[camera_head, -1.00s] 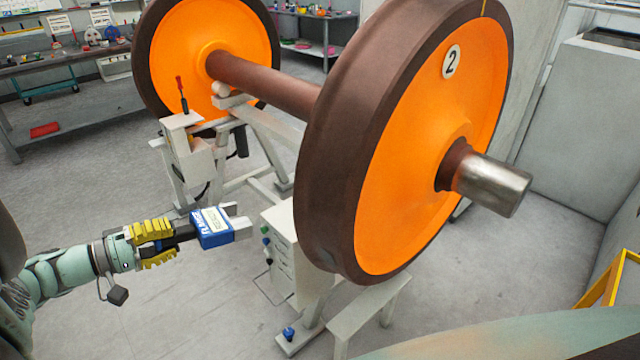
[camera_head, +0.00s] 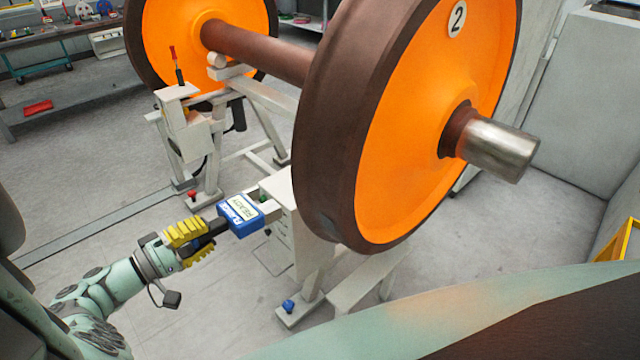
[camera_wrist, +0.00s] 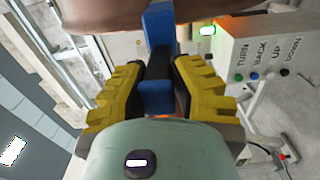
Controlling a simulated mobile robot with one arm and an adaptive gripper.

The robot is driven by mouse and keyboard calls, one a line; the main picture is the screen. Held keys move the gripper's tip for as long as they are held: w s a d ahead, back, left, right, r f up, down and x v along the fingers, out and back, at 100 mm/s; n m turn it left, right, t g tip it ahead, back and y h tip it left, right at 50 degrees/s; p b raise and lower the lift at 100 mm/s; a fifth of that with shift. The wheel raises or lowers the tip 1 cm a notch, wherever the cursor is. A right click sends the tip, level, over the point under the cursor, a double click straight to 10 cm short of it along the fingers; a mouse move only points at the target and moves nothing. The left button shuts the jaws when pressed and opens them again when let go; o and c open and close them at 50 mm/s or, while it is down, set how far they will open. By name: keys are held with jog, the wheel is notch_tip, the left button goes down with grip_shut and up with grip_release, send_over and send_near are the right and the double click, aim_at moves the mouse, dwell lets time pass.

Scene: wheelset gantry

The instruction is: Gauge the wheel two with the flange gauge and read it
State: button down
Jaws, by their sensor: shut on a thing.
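Wheel two (camera_head: 425,130) has an orange face, a brown rim and a "2" label, and sits on the gantry at centre right. My gripper (camera_head: 212,228) has yellow pads and is shut on the blue flange gauge (camera_head: 238,224), whose small screen appears to say READY. In the head view, the gauge's pale jaws are left of the lower rim of wheel two; I cannot tell whether they touch it. In the wrist view, the blue gauge (camera_wrist: 158,30) stands between the yellow pads, and the brown wheel rim (camera_wrist: 220,8) crosses the top.
A control box (camera_wrist: 255,50) with buttons labelled TURN, BACK, UP and DOWN stands close to the gauge on the right. The other wheel (camera_head: 165,45) and the axle (camera_head: 262,52) are behind. A white stand (camera_head: 185,130) and a workbench (camera_head: 60,45) are at left.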

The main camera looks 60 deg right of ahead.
aim_at(253, 205)
jog(key=shift+f+h+b, duration=0.2)
jog(key=shift+h+b, duration=0.1)
jog(key=shift+b, duration=0.55)
jog(key=shift+d+r, duration=0.1)
jog(key=shift+d, duration=0.1)
jog(key=shift+g, duration=0.3)
jog(key=shift+b+x, duration=0.4)
jog(key=shift+x, duration=2.3)
jog(key=shift+w+a, duration=0.1)
jog(key=shift+b+x, duration=0.9)
jog(key=shift+x, duration=1.55)
jog(key=shift+a, duration=0.15)
